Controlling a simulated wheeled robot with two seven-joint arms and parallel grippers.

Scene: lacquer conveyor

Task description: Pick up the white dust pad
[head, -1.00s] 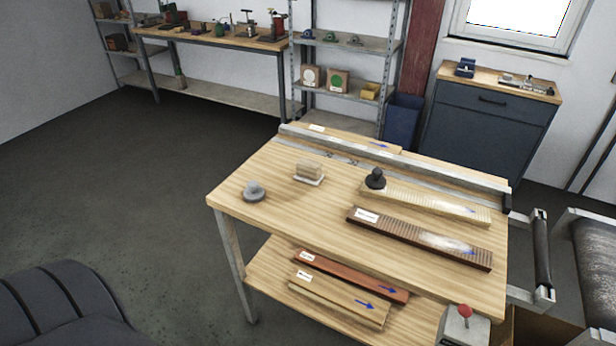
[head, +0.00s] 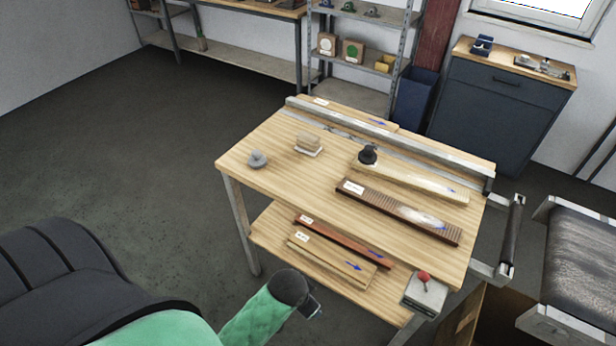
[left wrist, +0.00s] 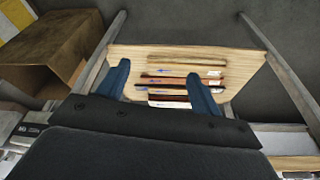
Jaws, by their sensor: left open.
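The white dust pad (head: 309,151) lies flat on the table top, left of the middle, with a pale wooden block as its grip. My left arm comes in low in the head view, and part of its left gripper (head: 314,306) shows in front of the table, well apart from the pad. In the left wrist view the two blue fingers of the left gripper (left wrist: 158,70) are spread with nothing between them. I cannot make out the pad in that view. My right gripper is not in view.
A grey knobbed pad (head: 257,160) stands left of the white one. A black knob (head: 367,155) sits on a pale dusty board (head: 415,182), behind a dark board (head: 395,207). A metal rail (head: 400,146) runs along the back. A red-button box (head: 424,290) stands at the front right.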

